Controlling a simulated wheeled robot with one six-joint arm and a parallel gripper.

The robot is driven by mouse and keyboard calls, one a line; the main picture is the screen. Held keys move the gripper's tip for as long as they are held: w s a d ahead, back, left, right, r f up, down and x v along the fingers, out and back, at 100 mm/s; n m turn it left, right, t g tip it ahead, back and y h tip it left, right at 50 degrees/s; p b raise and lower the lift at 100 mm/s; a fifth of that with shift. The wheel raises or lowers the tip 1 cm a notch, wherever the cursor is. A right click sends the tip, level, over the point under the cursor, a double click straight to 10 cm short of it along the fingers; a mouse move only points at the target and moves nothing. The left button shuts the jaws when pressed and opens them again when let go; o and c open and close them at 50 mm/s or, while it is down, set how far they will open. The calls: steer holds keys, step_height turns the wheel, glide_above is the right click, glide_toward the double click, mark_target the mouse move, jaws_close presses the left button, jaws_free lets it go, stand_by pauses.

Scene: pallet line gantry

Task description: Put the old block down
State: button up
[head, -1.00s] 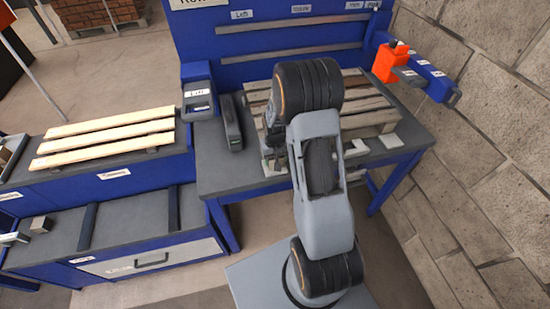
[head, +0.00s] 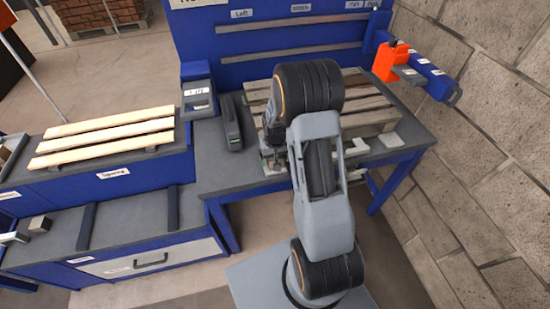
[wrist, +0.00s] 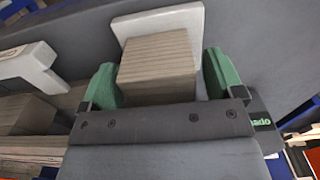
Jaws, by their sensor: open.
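A wooden block (wrist: 158,62) with grey-brown grain sits between the green fingertips of my gripper (wrist: 162,78) in the wrist view. The jaws are open. A small gap shows between the block and the right fingertip; the left fingertip is very close to the block, and I cannot tell if it touches. A pale support piece (wrist: 160,20) shows just beyond the block. In the head view my arm hides the block and most of my gripper, which is over the front of the blue workbench (head: 212,172).
A weathered pallet (head: 368,118) lies on the bench behind my arm. A dark tool (head: 231,122) stands left of it. An orange item (head: 388,62) is on a blue rail at the right wall. Pale new slats (head: 105,136) lie on the left bench. A small loose block (head: 40,224) sits lower left.

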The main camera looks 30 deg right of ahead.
steer(key=shift+s+a+f, duration=0.1)
steer(key=shift+s+f, duration=0.3)
steer(key=shift+f, duration=0.05)
step_height(320, 180, up, 15)
steer(key=s+a+r+n+t, duration=0.1)
steer(key=s+a+r+t, duration=0.1)
steer(key=s+a+r, duration=0.2)
steer(key=s+a+r+n+t, duration=0.1)
steer(key=s+a+r, duration=0.4)
steer(key=s, duration=0.6)
steer(key=shift+s+r+t, duration=0.2)
steer(key=shift+r+t, duration=0.3)
steer(key=shift+r, duration=0.05)
